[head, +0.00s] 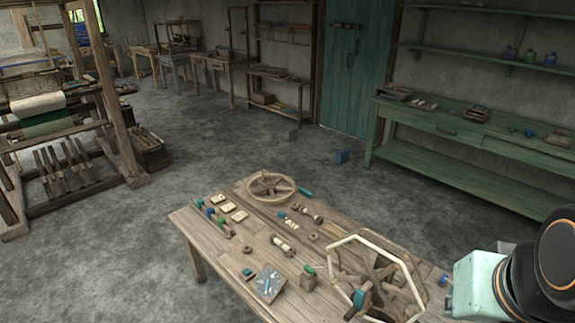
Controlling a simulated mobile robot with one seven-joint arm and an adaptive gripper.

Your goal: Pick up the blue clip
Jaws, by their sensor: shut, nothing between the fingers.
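I cannot single out the blue clip for certain at this size. A small dark blue piece (443,280) lies near the right end of the wooden table (205,258), just left of my arm. A teal cylinder (305,192) lies by the flat spoked wheel, and a small teal block (248,272) lies near the front left. My arm comes in at the lower right, beside the table's right end. My gripper's fingers are not in view.
An upright spinning wheel (370,262) stands on the table's right part near my arm. A flat spoked wheel (271,186), spools and a blue-grey patterned square (268,283) share the tabletop. A green bench (455,130) stands behind, a loom (45,120) at left. The floor between is mostly clear.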

